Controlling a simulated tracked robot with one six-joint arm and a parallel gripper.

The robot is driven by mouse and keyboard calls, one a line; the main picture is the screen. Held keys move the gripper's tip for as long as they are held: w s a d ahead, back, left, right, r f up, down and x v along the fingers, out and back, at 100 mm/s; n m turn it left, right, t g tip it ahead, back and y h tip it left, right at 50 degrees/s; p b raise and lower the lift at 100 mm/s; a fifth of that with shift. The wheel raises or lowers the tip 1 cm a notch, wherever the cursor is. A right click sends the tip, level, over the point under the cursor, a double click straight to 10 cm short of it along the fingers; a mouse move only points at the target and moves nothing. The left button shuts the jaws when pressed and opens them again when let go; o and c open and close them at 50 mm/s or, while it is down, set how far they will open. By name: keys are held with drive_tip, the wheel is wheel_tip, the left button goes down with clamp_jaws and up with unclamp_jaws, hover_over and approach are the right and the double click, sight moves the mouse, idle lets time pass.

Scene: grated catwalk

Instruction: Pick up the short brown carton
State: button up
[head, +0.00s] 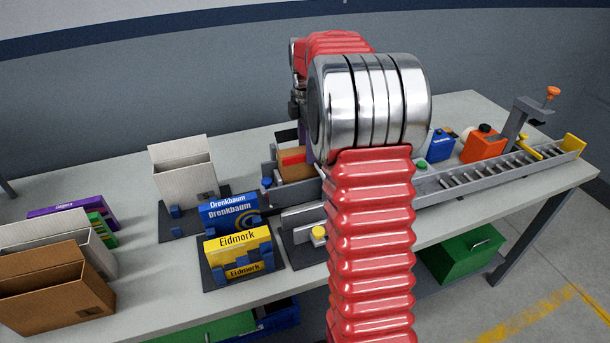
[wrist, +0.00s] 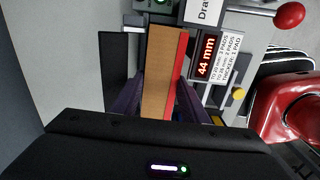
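A short brown carton (wrist: 158,75) with a red strip along one side lies below my gripper in the wrist view. In the head view, the brown carton (head: 297,168) with its red strip sits in the grey fixture, partly hidden behind my arm. My gripper (wrist: 161,88) has its two dark purple fingers on either side of the carton. The fingers come very close to its sides; I cannot tell whether they touch it. In the head view my gripper is mostly hidden behind my arm's wrist.
A display reading 44 mm (wrist: 206,58) and a red-knobbed lever (wrist: 289,15) stand right of the carton. An open brown box (head: 45,290), white boxes (head: 183,170), and blue and yellow Drenkbaum and Eidmork packs (head: 238,250) stand left. A roller track (head: 490,172) runs right.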

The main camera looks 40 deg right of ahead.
drive_tip(key=c, duration=0.9)
drive_tip(key=shift+o, duration=0.2)
wheel_tip(320, 180, up, 18)
idle(0.7)
